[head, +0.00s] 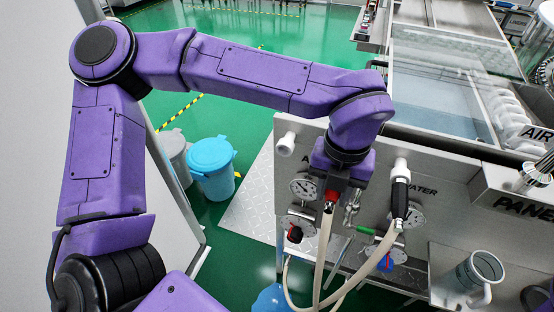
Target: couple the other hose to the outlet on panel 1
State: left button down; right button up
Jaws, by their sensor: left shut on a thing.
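My left gripper (332,194) is in front of the steel panel (455,175), shut on the red-collared end of a cream hose (323,250). That hose hangs down below the gripper. A white outlet stub (286,145) at the panel's upper left has nothing on it. The held hose end is right of and lower than this stub, apart from it. A second white outlet (400,166), near the "WATER" label, carries a black coupling (399,198) with another cream hose (378,252) curving down from it. The gripper partly hides the held end. My right gripper is not in view.
A steel mug (478,277) stands on a shelf at lower right. Blue (211,167) and grey bins stand on the green floor at left.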

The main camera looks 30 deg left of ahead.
pick_arm(q)
jog(key=shift+w, duration=0.1)
jog(key=c, duration=0.7)
grip_release()
notch_tip(320, 180, up, 11)
jog(key=shift+f, duration=0.2)
